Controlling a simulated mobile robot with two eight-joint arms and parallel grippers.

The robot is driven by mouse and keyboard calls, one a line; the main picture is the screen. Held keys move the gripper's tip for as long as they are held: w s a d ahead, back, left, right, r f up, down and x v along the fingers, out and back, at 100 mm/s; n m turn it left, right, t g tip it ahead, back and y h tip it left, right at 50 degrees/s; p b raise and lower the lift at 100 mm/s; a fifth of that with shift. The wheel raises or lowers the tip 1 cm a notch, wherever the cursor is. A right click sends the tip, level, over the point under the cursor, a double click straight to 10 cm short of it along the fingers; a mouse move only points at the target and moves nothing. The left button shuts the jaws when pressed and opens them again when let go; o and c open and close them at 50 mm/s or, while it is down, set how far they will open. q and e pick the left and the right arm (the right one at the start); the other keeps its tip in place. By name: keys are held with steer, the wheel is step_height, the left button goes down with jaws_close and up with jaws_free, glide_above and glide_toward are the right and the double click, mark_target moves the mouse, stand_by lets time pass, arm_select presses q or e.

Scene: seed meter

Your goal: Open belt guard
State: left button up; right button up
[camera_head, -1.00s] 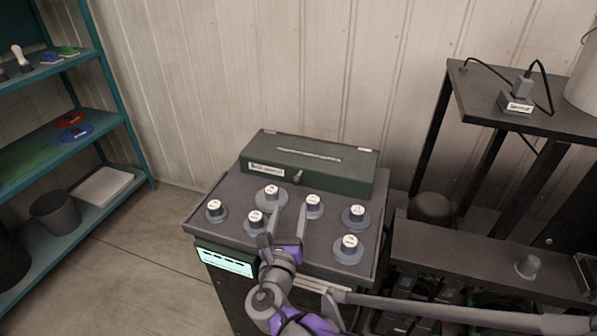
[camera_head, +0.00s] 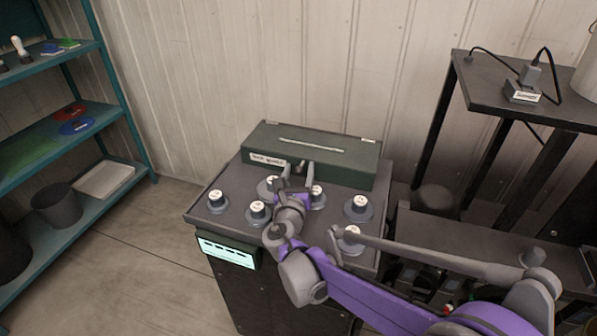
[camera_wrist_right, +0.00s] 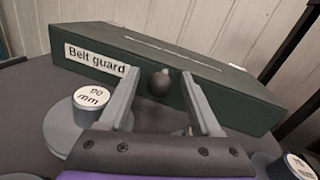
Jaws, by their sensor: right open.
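The belt guard (camera_head: 330,148) is a long dark green box at the back of the grey machine top, with its lid down. It also shows in the right wrist view (camera_wrist_right: 215,88), with a white "Belt guard" label and a dark round knob (camera_wrist_right: 160,82) on its front. My right gripper (camera_head: 294,168) is just in front of the guard's front face. In the right wrist view its open fingers (camera_wrist_right: 160,92) stand on either side of the knob, with gaps between them and it. My left gripper is not in view.
Several labelled round knobs stand on the machine top (camera_head: 235,190), one marked "90 mm" (camera_wrist_right: 91,97) close beside my right gripper. A screen (camera_head: 228,252) is on the machine's front. A black stand (camera_head: 520,105) is at right, teal shelves (camera_head: 100,120) at left.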

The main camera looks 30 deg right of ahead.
steer(key=shift+c, duration=0.2)
jaws_close()
stand_by(1.2)
